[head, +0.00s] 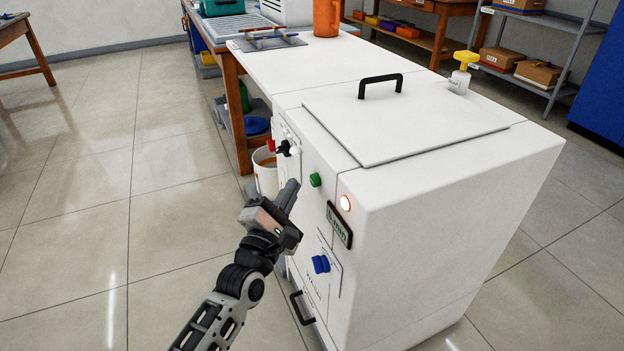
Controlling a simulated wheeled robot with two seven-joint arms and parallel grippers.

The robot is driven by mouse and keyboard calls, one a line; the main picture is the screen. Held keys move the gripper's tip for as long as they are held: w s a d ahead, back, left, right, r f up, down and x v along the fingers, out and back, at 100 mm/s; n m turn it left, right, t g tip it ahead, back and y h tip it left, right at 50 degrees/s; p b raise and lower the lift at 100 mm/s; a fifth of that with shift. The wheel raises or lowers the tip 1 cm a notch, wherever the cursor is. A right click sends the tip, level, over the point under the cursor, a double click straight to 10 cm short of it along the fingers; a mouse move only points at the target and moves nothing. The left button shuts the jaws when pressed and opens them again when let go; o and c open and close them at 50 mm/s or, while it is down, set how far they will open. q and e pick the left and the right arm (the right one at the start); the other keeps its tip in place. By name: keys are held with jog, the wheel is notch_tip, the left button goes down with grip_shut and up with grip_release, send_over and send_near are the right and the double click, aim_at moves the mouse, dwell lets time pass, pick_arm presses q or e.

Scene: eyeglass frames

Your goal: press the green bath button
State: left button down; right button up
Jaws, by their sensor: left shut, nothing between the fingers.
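The green bath button (315,180) sticks out from the front face of a white cabinet-like bath unit (420,215). My left gripper (291,188) is shut and empty, with its fingers pointing up and toward the unit's front. In the picture its fingertips are just left of the green button, with a small gap between them. How far the tips are from the panel in depth is hard to tell. My right gripper is not in view.
Near the button are a lit round lamp (345,203), a small display (339,225), a blue knob (321,264) and a black-and-red fitting (284,148). The lid has a black handle (381,81). A white bucket (265,170) stands behind my gripper. The floor at left is clear.

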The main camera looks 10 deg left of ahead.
pick_arm(q)
jog(key=shift+s+a+p, duration=0.2)
jog(key=shift+s+a, duration=0.4)
jog(key=shift+a, duration=0.25)
jog(key=shift+s+a+p, duration=0.15)
jog(key=shift+s+a, duration=0.45)
jog(key=shift+a, duration=0.25)
